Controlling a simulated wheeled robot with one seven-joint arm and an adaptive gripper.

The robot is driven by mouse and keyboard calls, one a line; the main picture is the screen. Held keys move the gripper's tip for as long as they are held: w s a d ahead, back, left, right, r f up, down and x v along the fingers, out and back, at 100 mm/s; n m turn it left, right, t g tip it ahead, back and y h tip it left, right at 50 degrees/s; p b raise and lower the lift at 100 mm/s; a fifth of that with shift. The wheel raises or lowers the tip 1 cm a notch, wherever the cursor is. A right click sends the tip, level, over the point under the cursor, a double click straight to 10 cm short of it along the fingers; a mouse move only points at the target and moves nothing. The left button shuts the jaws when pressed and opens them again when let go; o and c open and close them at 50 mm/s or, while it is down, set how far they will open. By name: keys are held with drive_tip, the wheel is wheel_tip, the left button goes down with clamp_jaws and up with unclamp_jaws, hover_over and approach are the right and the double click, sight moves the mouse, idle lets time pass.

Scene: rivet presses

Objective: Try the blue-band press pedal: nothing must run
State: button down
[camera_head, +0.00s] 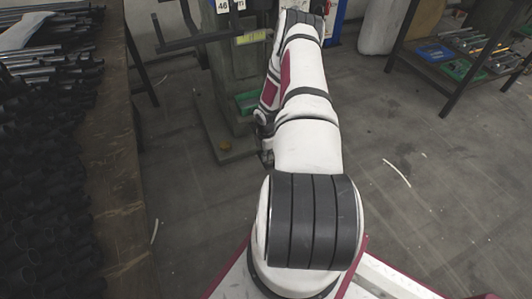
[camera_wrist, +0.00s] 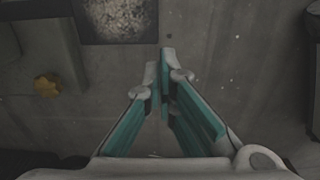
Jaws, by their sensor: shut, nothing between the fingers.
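A grey-green press stand (camera_head: 228,75) with a sign reading 46 (camera_head: 223,6) stands at the upper middle of the head view, partly behind my arm. Blue (camera_head: 337,22) shows beside my arm at the top; I cannot tell whether it is the press's band. I cannot make out a pedal for certain. My gripper (camera_wrist: 166,58) is shut and empty above the floor, right of the yellow piece. In the head view my arm mostly hides it.
A bench (camera_head: 115,150) heaped with black tubes runs along the left. A green tray (camera_head: 247,103) sits by the stand. A dark bin of pale grains (camera_wrist: 118,18) is at the wrist view's top. A shelf table (camera_head: 440,62) stands upper right. The right floor is mostly clear.

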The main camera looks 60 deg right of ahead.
sight(266, 166)
wheel_tip(266, 166, down, 8)
drive_tip(key=b, duration=0.3)
